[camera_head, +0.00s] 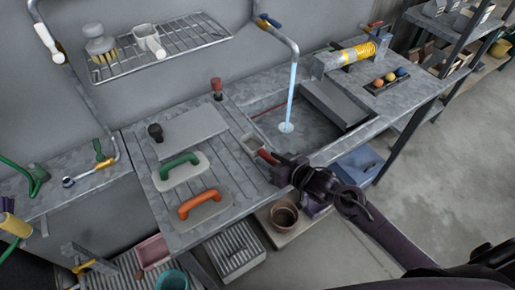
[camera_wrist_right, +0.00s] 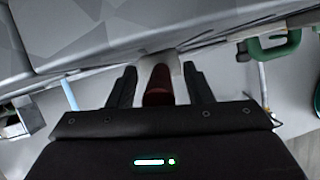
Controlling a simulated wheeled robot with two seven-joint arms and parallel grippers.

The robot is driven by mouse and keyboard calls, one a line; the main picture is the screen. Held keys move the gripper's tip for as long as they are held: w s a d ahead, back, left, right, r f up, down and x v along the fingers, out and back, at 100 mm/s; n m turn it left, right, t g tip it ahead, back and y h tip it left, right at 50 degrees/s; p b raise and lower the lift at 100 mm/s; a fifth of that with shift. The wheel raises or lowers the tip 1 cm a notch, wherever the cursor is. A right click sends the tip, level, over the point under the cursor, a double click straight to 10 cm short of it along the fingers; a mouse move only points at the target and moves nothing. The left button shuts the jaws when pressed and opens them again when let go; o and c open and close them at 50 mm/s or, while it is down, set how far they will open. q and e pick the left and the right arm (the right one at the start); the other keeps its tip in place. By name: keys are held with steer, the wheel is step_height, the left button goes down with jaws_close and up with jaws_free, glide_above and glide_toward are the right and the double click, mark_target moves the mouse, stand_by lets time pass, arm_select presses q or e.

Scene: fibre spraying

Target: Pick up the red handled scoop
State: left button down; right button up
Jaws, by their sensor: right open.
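The scoop has a grey metal pan (camera_head: 252,142) and a red handle (camera_head: 267,157); it is at the front edge of the sink. My right gripper (camera_head: 275,165) is at the handle's near end. In the right wrist view the dark red handle (camera_wrist_right: 157,88) lies between the two fingers of my open right gripper (camera_wrist_right: 160,85), with a visible gap on each side. The pale scoop pan (camera_wrist_right: 163,62) is beyond the fingertips. My left gripper is not in view.
A green-handled trowel (camera_head: 181,169) and an orange-handled trowel (camera_head: 200,205) lie on the ribbed counter to the left. Water (camera_head: 292,92) runs from the tap into the sink. A brown pot (camera_head: 284,216) stands below the counter edge.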

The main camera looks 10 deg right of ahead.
steer(key=shift+c, duration=1)
jaws_close()
steer(key=shift+r, duration=0.1)
